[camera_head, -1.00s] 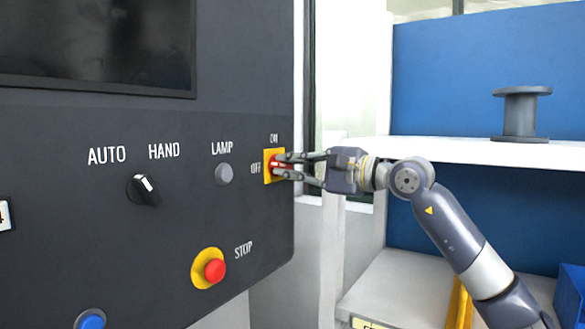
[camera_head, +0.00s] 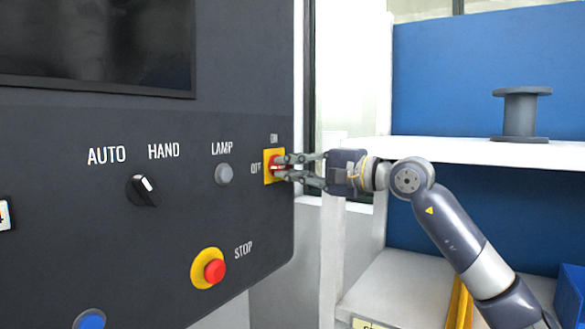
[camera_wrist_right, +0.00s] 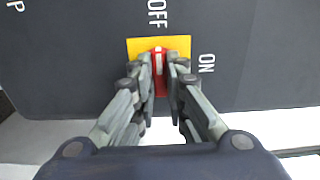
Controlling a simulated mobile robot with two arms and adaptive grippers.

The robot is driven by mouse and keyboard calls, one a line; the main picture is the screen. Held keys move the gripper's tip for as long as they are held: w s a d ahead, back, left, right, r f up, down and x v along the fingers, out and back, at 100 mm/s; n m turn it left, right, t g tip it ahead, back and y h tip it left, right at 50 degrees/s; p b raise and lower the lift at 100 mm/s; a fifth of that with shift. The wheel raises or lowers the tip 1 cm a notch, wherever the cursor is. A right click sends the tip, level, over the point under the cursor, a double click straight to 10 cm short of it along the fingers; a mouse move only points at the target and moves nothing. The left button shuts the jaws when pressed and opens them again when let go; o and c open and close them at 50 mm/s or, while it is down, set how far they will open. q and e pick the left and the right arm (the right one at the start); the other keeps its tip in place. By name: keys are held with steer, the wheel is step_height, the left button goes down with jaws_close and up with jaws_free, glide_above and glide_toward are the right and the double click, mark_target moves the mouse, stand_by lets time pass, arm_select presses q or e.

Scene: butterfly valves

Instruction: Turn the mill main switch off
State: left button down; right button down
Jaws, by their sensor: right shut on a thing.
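The mill main switch is a red rotary handle on a yellow plate (camera_head: 267,178) at the right edge of the dark control panel. OFF is printed left of it and ON above it. My right gripper (camera_head: 284,168) reaches in from the right, its two fingers shut on the red handle (camera_wrist_right: 159,54), one on each side. In the wrist view the handle's white mark points up toward the OFF label, with ON to the right. The fingers hide part of the handle. My left gripper is in neither view.
The control panel (camera_head: 90,235) also carries a black AUTO/HAND selector (camera_head: 143,191), a grey lamp button (camera_head: 223,174), a red STOP button (camera_head: 214,270) and a blue button (camera_head: 92,320). A shelf (camera_head: 470,151) with a grey spool (camera_head: 520,114) stands at right.

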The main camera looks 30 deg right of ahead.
steer(key=c, duration=1.6)
jaws_free()
steer(key=v, duration=0.6)
steer(key=shift+s+d+f, duration=0.2)
steer(key=shift+d+f, duration=0.05)
steer(key=shift+d, duration=0.05)
steer(key=shift+s+r, duration=0.2)
steer(key=shift+s, duration=0.35)
